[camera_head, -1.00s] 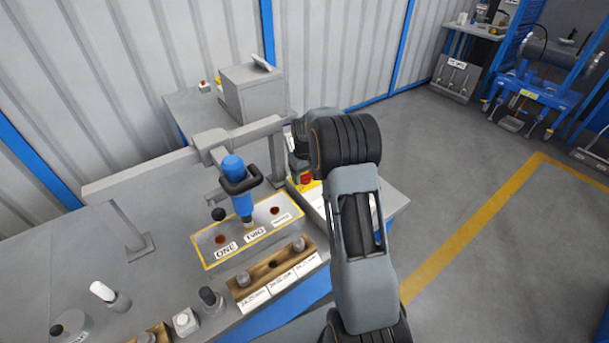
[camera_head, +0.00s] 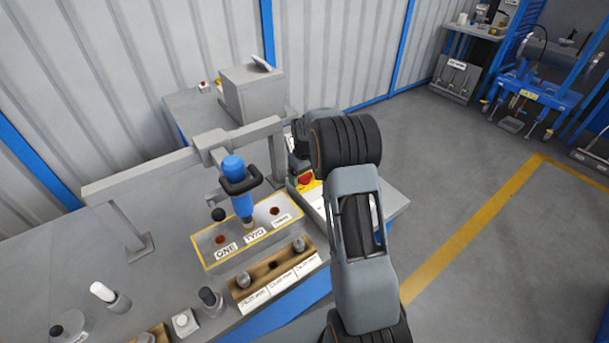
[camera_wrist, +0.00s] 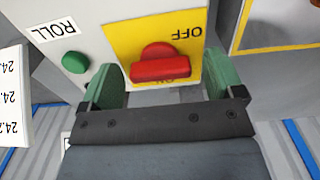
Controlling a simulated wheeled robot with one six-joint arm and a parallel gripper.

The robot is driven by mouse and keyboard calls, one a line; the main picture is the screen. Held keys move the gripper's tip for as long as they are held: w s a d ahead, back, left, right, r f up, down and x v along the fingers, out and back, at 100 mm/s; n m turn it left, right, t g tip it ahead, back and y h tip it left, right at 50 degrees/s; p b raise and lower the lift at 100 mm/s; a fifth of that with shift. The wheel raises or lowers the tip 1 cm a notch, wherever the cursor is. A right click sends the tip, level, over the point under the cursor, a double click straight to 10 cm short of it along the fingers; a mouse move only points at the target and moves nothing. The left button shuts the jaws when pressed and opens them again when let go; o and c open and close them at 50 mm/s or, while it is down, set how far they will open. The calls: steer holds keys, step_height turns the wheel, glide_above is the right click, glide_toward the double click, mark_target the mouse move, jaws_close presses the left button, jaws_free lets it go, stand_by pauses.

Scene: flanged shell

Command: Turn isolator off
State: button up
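The isolator is a red rotary handle (camera_wrist: 166,69) on a yellow plate (camera_wrist: 125,40). In the wrist view its bar lies roughly level across the picture. My gripper (camera_wrist: 164,80) is open, with one green fingertip pad on each side of the handle. Gaps show between the pads and the bar; I see no contact. In the head view the red handle (camera_head: 305,179) shows just below my wrist, and my fingers are mostly hidden.
A green button (camera_wrist: 75,62) beside a ROLL label sits left of the plate in the wrist view. In the head view a blue tool (camera_head: 236,185) stands over a yellow-edged block, left of my arm. A grey frame (camera_head: 190,155) rises behind it.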

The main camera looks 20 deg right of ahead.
mark_target(305, 175)
step_height(305, 175, up, 14)
stand_by(0.8)
steer(key=shift+f, duration=0.1)
stand_by(0.3)
steer(key=s+a+t, duration=0.1)
steer(key=s+a, duration=0.3)
steer(key=s, duration=0.4)
steer(key=s+a+r+m+t+p, duration=0.1)
steer(key=s+a, duration=0.2)
steer(key=s, duration=0.6)
steer(key=s+a+r+m+t, duration=0.1)
steer(key=s+a, duration=0.3)
steer(key=s, duration=0.4)
steer(key=shift+s+a+r+t+p, duration=0.25)
steer(key=shift+s+a+t+p, duration=0.05)
steer(key=shift+s+a+p, duration=0.05)
